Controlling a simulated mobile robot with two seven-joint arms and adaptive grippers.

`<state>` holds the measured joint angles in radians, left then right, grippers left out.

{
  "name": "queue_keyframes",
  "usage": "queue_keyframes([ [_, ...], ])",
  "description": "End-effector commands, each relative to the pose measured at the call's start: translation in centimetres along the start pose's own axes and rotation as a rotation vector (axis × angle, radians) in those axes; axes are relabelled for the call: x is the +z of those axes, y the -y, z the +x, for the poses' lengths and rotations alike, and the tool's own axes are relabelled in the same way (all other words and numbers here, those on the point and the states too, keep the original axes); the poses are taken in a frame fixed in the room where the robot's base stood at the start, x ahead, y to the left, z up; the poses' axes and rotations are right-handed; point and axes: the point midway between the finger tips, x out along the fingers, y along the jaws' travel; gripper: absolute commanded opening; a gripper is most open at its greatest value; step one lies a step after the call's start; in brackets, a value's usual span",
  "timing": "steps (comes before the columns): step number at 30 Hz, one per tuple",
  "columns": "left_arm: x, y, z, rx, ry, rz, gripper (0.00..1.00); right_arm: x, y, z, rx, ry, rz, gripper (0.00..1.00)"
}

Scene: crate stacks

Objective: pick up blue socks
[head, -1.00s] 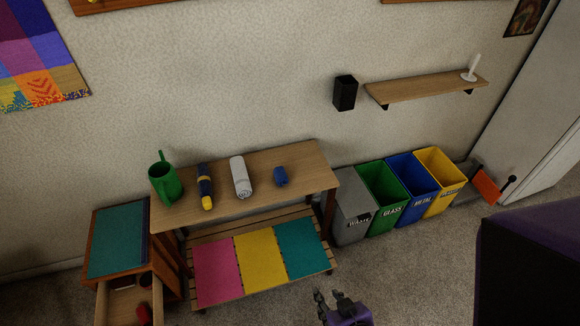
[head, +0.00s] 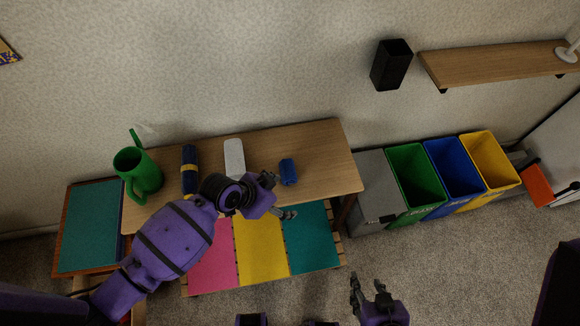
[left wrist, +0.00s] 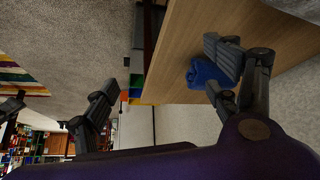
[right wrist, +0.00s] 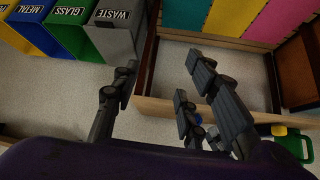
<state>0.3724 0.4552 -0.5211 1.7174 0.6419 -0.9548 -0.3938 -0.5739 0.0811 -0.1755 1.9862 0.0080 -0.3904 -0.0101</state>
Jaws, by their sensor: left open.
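The blue socks (head: 288,172) are a small rolled bundle on the right part of the wooden table's top (head: 325,165). My left gripper (head: 279,197) is open and empty, just in front of the bundle at the table's front edge. In the left wrist view the blue socks (left wrist: 200,72) lie on the tabletop, partly covered by one finger of the open left gripper (left wrist: 163,72). I cannot tell if that finger touches them. My right gripper (head: 367,284) is low over the carpet in front of the table; its fingers are spread and empty in the right wrist view (right wrist: 160,80).
Grey, green, blue and yellow bins (head: 485,165) stand right of the table. Pink, yellow and teal mats (head: 310,240) cover the lower shelf.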

Motion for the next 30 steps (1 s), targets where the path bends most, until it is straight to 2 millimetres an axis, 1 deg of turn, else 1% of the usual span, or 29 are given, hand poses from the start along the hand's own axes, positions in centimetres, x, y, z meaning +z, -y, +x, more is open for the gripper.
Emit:
queue_keyframes([
  [1,-0.7,1.4,1.1,0.029,0.033,0.071,0.80,1.6,-0.1,0.6,0.003,0.019,0.001,0.40],
  [4,-2.7,3.5,1.3,0.080,0.090,0.193,0.80,2.5,-0.4,1.2,0.012,0.027,0.001,0.40],
  [9,-5.4,6.6,0.5,0.130,0.165,0.337,0.80,2.9,-0.9,2.1,0.021,0.020,-0.005,0.40],
  [12,-6.4,7.8,-0.1,0.144,0.191,0.385,0.80,2.5,-0.9,2.5,0.021,0.009,-0.008,0.40],
  [15,-7.0,8.3,-0.3,0.151,0.202,0.407,0.80,2.2,-0.9,2.6,0.021,0.001,-0.009,0.40],
  [17,-7.1,8.3,0.1,0.153,0.205,0.412,0.80,2.0,-0.9,2.6,0.021,-0.003,-0.010,0.40],
  [25,-6.8,8.1,3.0,0.150,0.203,0.413,0.80,2.3,-0.9,2.7,0.021,0.002,-0.011,0.40],
  [30,-6.5,7.9,5.7,0.151,0.202,0.412,0.80,2.9,-1.0,2.7,0.021,0.012,-0.012,0.40],
])
